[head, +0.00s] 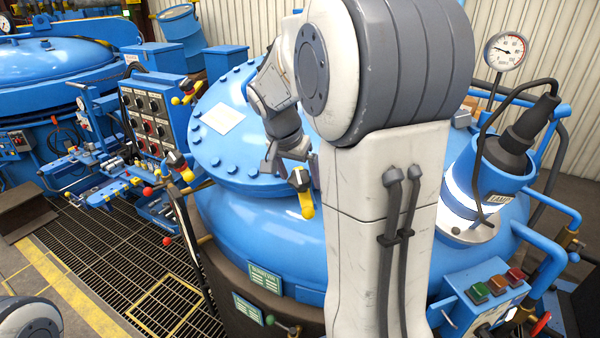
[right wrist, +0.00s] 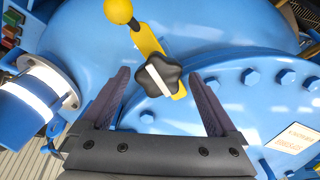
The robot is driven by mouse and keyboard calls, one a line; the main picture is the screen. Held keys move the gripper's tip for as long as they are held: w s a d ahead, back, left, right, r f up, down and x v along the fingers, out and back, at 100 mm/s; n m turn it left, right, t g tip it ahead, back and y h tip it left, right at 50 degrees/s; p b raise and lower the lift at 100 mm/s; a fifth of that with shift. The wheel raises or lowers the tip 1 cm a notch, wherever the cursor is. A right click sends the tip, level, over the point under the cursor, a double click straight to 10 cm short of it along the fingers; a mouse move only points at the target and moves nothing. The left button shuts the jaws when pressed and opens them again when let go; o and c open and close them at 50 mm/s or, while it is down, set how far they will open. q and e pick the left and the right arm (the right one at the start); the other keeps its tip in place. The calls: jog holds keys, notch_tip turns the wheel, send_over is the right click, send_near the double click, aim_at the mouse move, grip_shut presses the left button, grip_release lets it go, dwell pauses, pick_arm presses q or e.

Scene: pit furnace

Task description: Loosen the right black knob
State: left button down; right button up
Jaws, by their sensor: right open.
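The right black knob (right wrist: 160,76) is a star-shaped handle with a pale bar across it, on a yellow clamp arm (right wrist: 148,40) ending in a yellow ball. In the head view the knob (head: 299,178) shows at the front of the blue lid, partly hidden by my right gripper (head: 290,158). In the right wrist view my right gripper (right wrist: 158,80) is open, with one finger on each side of the knob and clear gaps to it. I cannot tell whether the fingertips reach down around it. My left gripper is not in view.
Two similar clamps with black knobs, an upper one (head: 186,86) and a lower one (head: 178,160), sit at the lid's left edge. A control panel (head: 150,115) stands left. A lamp housing (head: 490,175) and button box (head: 490,290) are at right. My right arm hides much of the vessel.

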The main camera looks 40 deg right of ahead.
jog(key=shift+f, duration=0.15)
jog(key=shift+w, duration=0.1)
jog(key=c, duration=1.4)
